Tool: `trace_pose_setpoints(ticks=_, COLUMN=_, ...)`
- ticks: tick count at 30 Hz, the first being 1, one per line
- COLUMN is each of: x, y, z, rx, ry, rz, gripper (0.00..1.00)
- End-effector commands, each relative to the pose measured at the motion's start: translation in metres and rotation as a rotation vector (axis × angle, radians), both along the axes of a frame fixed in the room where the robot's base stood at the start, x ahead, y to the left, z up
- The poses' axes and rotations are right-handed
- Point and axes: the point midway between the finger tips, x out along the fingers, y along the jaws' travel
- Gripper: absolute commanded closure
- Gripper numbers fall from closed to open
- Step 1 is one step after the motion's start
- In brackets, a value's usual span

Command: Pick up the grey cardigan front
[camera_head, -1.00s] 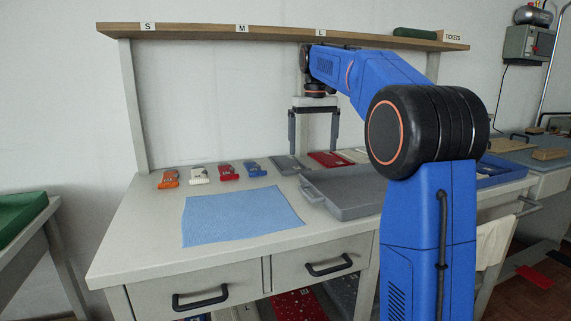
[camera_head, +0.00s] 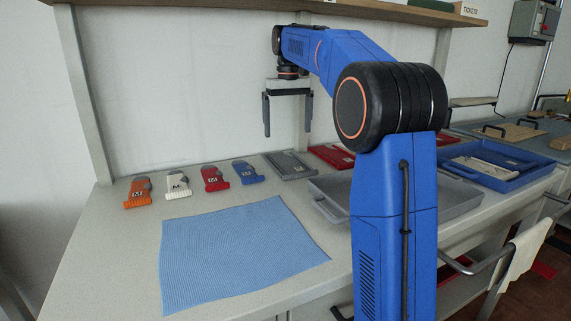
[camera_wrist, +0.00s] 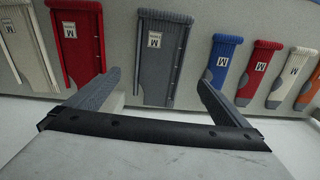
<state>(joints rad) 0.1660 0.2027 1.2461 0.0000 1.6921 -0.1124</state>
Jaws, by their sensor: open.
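The grey cardigan front (camera_head: 289,165) lies flat at the back of the table, between a blue knitted piece (camera_head: 247,172) and a red cardigan front (camera_head: 331,156). In the wrist view the grey front (camera_wrist: 160,58) shows in the middle, with a white label marked M. My gripper (camera_head: 287,130) hangs above the table's back, fingers pointing down, open and empty. In the wrist view its two fingers (camera_wrist: 157,80) are spread wide, with the grey front beyond and between them. The gripper is apart from it.
A blue cloth (camera_head: 235,250) covers the table's front middle. A grey tray (camera_head: 335,208) stands right of it, partly hidden by my arm. Small orange (camera_head: 138,193), white (camera_head: 177,186) and red (camera_head: 214,179) pieces lie left of the grey front. A blue tray (camera_head: 497,165) is further right.

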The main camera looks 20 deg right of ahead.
Motion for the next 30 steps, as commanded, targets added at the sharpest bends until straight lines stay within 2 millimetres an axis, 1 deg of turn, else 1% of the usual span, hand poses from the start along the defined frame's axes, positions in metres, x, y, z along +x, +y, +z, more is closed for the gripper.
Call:
trace_pose_setpoints(ticks=3, x=-0.001, y=0.0, z=-0.02, rx=0.0, ry=0.003, rz=0.0, gripper=0.0)
trace_pose_setpoints(ticks=6, x=-0.001, y=0.0, z=-0.036, rx=0.0, ry=0.003, rz=0.0, gripper=0.0)
trace_pose_setpoints(ticks=9, x=-0.001, y=0.0, z=-0.047, rx=0.0, ry=0.002, rz=0.0, gripper=0.0)
trace_pose_setpoints(ticks=16, x=-0.001, y=0.0, z=-0.061, rx=0.0, ry=0.001, rz=0.0, gripper=0.0)
trace_pose_setpoints(ticks=24, x=-0.005, y=-0.001, z=-0.095, rx=0.0, ry=0.002, rz=0.0, gripper=0.0)
trace_pose_setpoints(ticks=27, x=-0.005, y=-0.001, z=-0.104, rx=0.0, ry=0.001, rz=0.0, gripper=0.0)
trace_pose_setpoints(ticks=30, x=-0.005, y=-0.001, z=-0.108, rx=0.0, ry=0.001, rz=0.0, gripper=0.0)
